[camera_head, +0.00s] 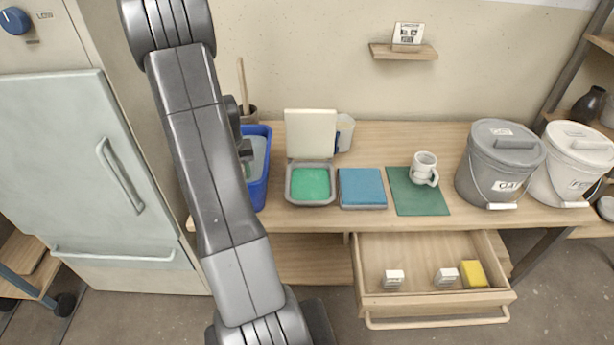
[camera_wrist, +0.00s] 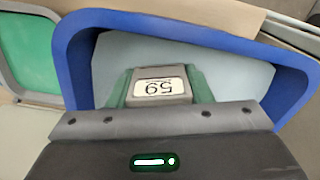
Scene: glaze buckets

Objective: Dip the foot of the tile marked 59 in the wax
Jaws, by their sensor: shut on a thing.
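The tile marked 59 (camera_wrist: 160,99) is in my gripper (camera_wrist: 160,92); its label reads upside down in the wrist view. My gripper is shut on it, with green pieces at both sides. They show over a blue basin (camera_wrist: 72,62) with a pale grey-blue surface inside; I cannot tell whether the tile touches it. In the head view the blue basin (camera_head: 265,185) is partly behind my arm, and the tile is hidden. A grey pan (camera_head: 310,200) with a green filling (camera_head: 310,183) and raised pale lid (camera_head: 310,132) stands right of it. No wax label is readable.
A blue pad (camera_head: 362,187) and a green mat (camera_head: 420,205) with a white mug (camera_head: 424,165) lie farther right. A grey bucket (camera_head: 500,165) and a white bucket (camera_head: 573,165) stand beyond. The open drawer (camera_head: 425,302) holds two white-labelled pieces and a yellow block (camera_head: 473,273).

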